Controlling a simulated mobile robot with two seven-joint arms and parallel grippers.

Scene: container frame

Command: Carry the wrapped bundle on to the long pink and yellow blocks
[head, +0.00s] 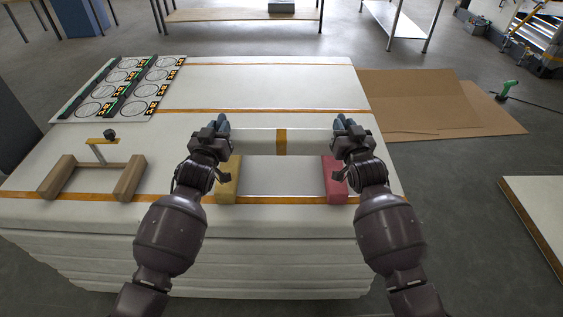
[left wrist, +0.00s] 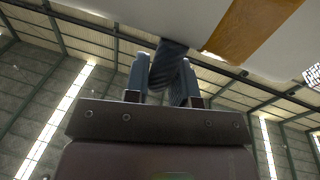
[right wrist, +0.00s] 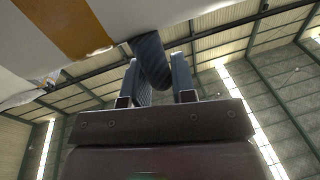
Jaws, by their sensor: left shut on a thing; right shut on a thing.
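The wrapped bundle (head: 258,141), white with an orange-brown band round its middle, lies level across my two grippers. It also shows at the top of the left wrist view (left wrist: 200,18) and the right wrist view (right wrist: 140,12). My left gripper (head: 222,126) is shut on a dark blue ribbed part at its left end; my right gripper (head: 340,124) is shut on the like part at its right end. The long yellow block (head: 229,183) and pink block (head: 334,181) lie apart on the white stack, just nearer than the bundle. Whether the bundle touches them is hard to tell.
A wooden frame with two bars (head: 128,178) stands on the white stack (head: 270,75) at left. Behind it lies a board with round dials (head: 118,88). Cardboard (head: 430,100) lies on the floor at right. The stack's top behind the bundle is clear.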

